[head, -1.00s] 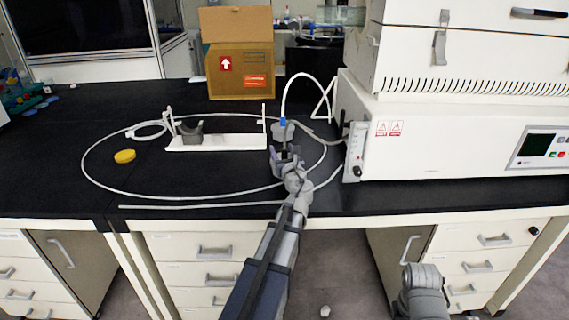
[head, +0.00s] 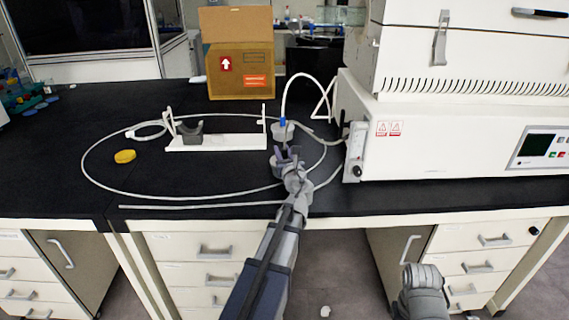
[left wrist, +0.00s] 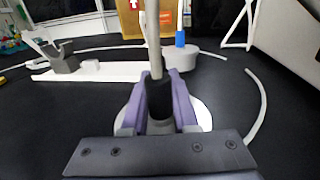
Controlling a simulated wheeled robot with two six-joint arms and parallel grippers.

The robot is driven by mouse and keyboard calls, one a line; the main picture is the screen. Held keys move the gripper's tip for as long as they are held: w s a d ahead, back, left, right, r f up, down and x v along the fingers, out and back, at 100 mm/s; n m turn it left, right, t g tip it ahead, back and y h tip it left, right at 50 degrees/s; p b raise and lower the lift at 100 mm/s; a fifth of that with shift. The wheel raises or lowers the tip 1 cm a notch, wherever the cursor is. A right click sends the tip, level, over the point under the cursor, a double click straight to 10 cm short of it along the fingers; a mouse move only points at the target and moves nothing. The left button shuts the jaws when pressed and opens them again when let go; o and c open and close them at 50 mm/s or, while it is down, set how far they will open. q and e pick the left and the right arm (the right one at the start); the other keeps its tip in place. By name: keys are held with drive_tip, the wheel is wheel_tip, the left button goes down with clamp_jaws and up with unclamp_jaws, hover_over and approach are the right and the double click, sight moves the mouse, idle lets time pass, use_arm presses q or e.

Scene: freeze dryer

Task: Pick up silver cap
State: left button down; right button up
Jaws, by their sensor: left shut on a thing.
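The silver cap shows in the left wrist view as a pale round disc (left wrist: 204,112) with a black stem and a thin upright rod. My left gripper (head: 287,152), with purple-grey fingers, is shut on the black stem, and its jaws also show in the left wrist view (left wrist: 160,100). The fingers hide part of the disc, which sits at or near the bench top. A grey round piece with a blue fitting (head: 283,131) and a white hose stands just behind the gripper.
A white stand (head: 215,142) with a grey cradle is left of the gripper. A yellow cap (head: 125,156) lies farther left. A loose pale hose (head: 150,195) loops over the black bench. The white freeze dryer (head: 440,135) stands right, a cardboard box (head: 239,70) behind.

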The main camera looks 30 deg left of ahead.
idle(0.9)
use_arm(q)
wheel_tip(320, 180, up, 10)
drive_tip(key=p, duration=1)
idle(0.3)
